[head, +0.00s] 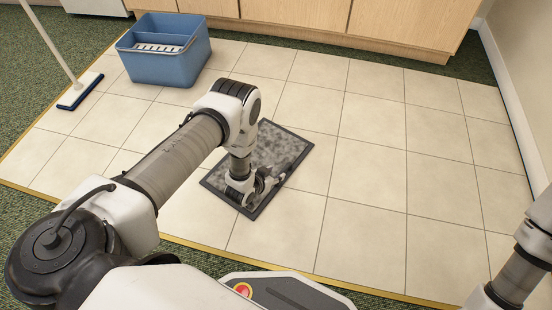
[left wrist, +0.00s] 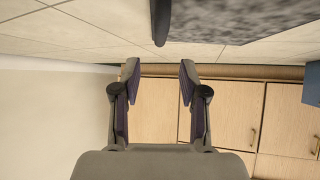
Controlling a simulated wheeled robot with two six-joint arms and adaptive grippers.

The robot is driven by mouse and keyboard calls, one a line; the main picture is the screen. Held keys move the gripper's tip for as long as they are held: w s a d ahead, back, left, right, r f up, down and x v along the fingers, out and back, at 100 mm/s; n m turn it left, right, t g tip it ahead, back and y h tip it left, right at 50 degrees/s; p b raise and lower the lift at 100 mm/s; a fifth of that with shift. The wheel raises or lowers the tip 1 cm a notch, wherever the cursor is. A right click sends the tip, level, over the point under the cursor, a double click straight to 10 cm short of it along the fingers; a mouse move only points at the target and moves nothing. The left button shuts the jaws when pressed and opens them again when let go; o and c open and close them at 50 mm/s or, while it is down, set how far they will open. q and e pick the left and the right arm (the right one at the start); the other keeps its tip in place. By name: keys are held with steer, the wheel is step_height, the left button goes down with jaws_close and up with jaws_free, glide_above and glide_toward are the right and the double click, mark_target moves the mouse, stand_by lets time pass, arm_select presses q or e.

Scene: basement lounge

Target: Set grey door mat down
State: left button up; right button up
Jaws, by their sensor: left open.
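The grey door mat (head: 284,146) has a mottled grey face and a dark rim. It appears to lie flat on the pale tiled floor, in the middle of the head view. The mat (left wrist: 240,20) shows at the top of that view, apart from the fingertips. My right gripper is out of view; only part of my right arm shows.
A blue bucket (head: 160,66) stands on the tiles at the back left. A mop (head: 80,90) with a white and blue head is left of it. Wooden cabinets (head: 300,14) line the back, and a wall is at the right. The tiles right of the mat are clear.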

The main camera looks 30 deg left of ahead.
arm_select(q)
steer(key=shift+s, duration=0.15)
steer(key=s+d+r+n+g, duration=0.1)
steer(key=s+r+g, duration=0.3)
steer(key=s, duration=0.6)
steer(key=s+d+r+g+y, duration=0.1)
steer(key=s+r+g, duration=0.2)
steer(key=s, duration=0.7)
steer(key=s+d+r+n+g, duration=0.1)
steer(key=s+r+g, duration=0.3)
steer(key=s, duration=0.5)
step_height(320, 180, up, 43)
steer(key=p, duration=4.2)
steer(key=shift+f, duration=0.1)
